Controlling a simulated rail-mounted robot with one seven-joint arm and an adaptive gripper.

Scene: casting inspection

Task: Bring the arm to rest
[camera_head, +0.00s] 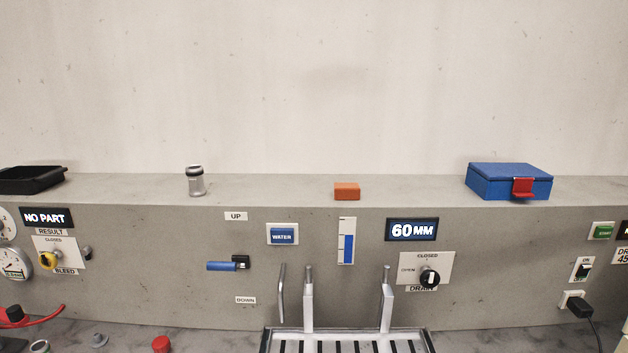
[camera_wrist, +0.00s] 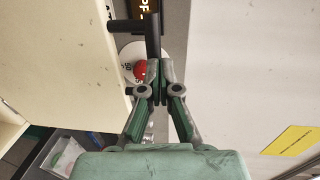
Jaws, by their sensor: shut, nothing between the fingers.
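My gripper (camera_wrist: 161,97) shows only in the wrist view. Its two dark fingers meet at the tips, and it is shut and empty. The fingertips lie over a round white plate (camera_wrist: 128,52) with a red knob (camera_wrist: 140,69) on it, close beside a dark bar-like handle (camera_wrist: 152,30). I cannot tell whether the fingers touch the handle. My arm and gripper do not show in the head view.
In the wrist view, a cream panel (camera_wrist: 60,55) stands left and a pale surface with a yellow label (camera_wrist: 292,140) right. In the head view, a ledge holds a black tray (camera_head: 30,180), metal cylinder (camera_head: 196,183), orange block (camera_head: 347,191) and blue box (camera_head: 500,180). A rack (camera_head: 430,340) stands in front.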

